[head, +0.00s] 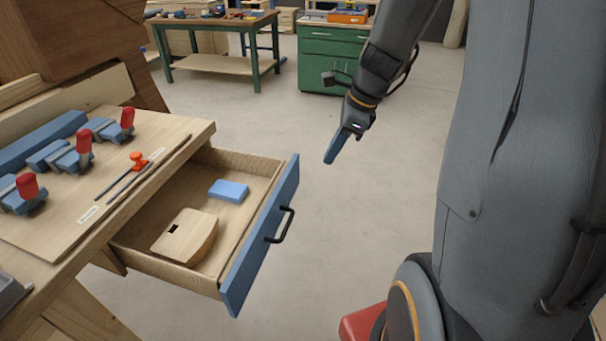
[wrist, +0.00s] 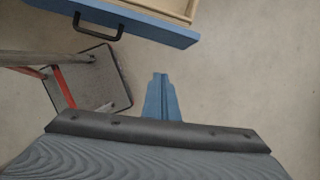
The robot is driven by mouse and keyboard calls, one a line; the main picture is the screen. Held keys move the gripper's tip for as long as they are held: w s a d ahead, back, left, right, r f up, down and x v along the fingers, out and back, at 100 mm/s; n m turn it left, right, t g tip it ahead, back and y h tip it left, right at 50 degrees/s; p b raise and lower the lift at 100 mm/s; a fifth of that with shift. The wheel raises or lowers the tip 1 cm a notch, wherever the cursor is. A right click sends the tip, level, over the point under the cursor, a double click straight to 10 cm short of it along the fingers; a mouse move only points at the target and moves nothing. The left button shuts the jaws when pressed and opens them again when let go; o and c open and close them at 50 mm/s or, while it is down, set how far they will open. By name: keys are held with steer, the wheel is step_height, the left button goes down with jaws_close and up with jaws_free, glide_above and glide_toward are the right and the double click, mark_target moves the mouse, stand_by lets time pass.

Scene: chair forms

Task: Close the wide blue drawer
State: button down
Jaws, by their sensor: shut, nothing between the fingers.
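The wide blue drawer (head: 262,240) stands pulled out from under the wooden workbench in the head view. Its blue front has a black bar handle (head: 281,225). Inside lie a blue block (head: 229,190) and a curved wooden piece with a dark slot (head: 186,236). In the wrist view the blue drawer front (wrist: 140,20) and its handle (wrist: 97,27) show at the top. My gripper (head: 330,160) is shut and empty, to the right of the drawer front and apart from it. Its blue fingers (wrist: 158,82) point toward the drawer in the wrist view.
The workbench top (head: 70,215) carries blue clamps with red handles (head: 84,142) and an orange-knobbed tool (head: 137,159). A green cabinet (head: 330,60) and a green-legged table (head: 215,25) stand behind.

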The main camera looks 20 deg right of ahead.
steer(key=w+a+f+m+p, duration=0.1)
steer(key=w+a+f, duration=0.4)
steer(key=f, duration=0.4)
steer(key=shift+w+a+f+m+p, duration=0.15)
steer(key=shift+w+a+m+p, duration=0.15)
steer(key=shift+p, duration=0.1)
